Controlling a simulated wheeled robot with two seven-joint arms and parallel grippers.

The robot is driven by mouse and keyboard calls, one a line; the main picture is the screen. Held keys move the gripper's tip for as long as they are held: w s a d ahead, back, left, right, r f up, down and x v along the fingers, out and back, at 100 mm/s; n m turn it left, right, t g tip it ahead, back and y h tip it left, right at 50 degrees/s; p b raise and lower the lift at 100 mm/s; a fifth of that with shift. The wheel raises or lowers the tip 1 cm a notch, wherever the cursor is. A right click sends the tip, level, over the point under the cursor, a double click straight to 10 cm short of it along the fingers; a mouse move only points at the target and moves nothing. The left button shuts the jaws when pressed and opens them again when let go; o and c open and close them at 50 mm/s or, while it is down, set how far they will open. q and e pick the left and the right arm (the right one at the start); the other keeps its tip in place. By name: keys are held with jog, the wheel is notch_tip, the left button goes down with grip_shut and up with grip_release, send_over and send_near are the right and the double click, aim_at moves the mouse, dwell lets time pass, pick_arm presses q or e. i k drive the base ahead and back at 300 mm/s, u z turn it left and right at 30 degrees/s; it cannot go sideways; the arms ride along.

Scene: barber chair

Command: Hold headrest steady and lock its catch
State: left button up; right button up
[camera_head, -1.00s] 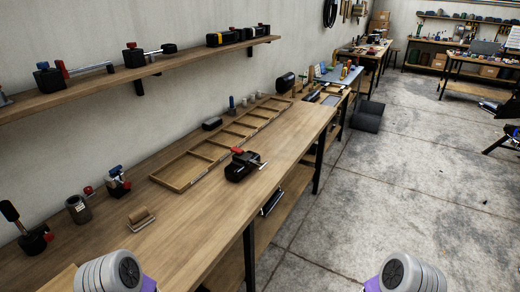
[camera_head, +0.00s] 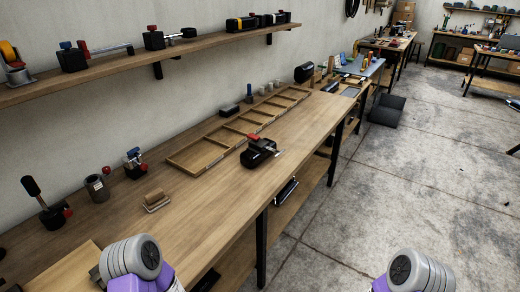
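No barber chair headrest or catch can be clearly made out in the head view. A dark block-like device with a red part (camera_head: 259,152) sits on the wooden workbench (camera_head: 190,215), near its front edge. The grey, rounded ends of my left arm (camera_head: 137,262) and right arm (camera_head: 413,272) show at the bottom of the view. My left arm is over the near end of the bench and my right arm is over the floor. Both grippers are out of the picture.
A shallow wooden divided tray (camera_head: 207,160) lies along the back of the bench. Several small tools and a cylinder (camera_head: 97,188) stand at the left. A wall shelf (camera_head: 190,47) holds more devices. The concrete floor (camera_head: 420,170) to the right is mostly clear.

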aim_at(251, 135)
jog(key=z, duration=1.15)
jog(key=i, duration=2.85)
jog(key=u, duration=3.15)
